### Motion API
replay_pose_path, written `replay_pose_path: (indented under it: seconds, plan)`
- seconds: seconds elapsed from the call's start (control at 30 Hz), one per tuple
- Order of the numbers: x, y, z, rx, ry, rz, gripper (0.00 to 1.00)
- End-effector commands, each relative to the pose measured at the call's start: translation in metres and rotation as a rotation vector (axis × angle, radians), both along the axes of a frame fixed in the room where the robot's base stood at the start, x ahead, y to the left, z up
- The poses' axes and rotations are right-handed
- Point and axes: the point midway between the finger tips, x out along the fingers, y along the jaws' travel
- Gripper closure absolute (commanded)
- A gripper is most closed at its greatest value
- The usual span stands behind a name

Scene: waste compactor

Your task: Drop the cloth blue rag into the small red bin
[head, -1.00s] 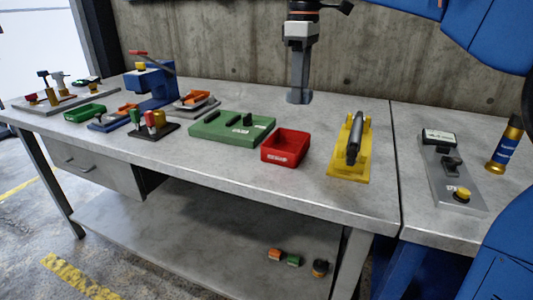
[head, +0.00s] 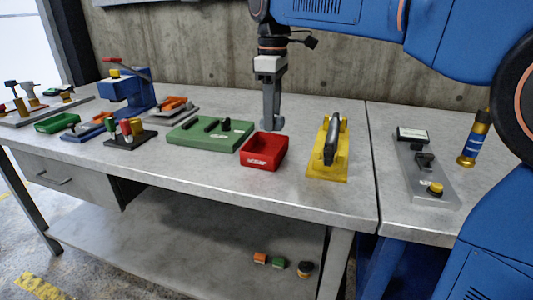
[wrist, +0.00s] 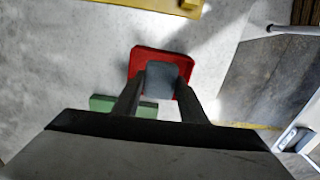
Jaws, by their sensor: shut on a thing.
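My gripper (head: 271,112) points down, shut on the blue-grey rag (wrist: 160,78), which shows between the fingertips in the wrist view. The small red bin (head: 264,158) is an open box on the grey workbench. In the head view my gripper's tip is just above and behind the bin's far rim. In the wrist view the red bin (wrist: 140,57) lies behind the rag, its rim showing around it, and the rag hides most of the bin's inside. In the head view the rag is hard to tell from the fingertips.
A green block with black parts (head: 210,134) sits left of the bin, and a yellow stand with a dark tool (head: 328,150) right of it. Further left are a green tray (head: 57,122) and a blue press (head: 128,92). A grey control box (head: 425,165) stands far right.

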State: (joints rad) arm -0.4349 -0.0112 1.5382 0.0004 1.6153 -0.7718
Motion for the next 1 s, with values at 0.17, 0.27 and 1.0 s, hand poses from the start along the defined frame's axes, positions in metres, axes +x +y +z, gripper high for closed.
replay_pose_path:
  seconds: [0.17,0.27,1.0]
  plan:
    - [0.000,0.000,0.000,0.000,0.000,0.000,0.52]
    - [0.000,0.000,0.000,0.000,0.000,0.000,0.40]
    - [0.001,0.001,0.071,0.001,-0.003,0.000,0.40]
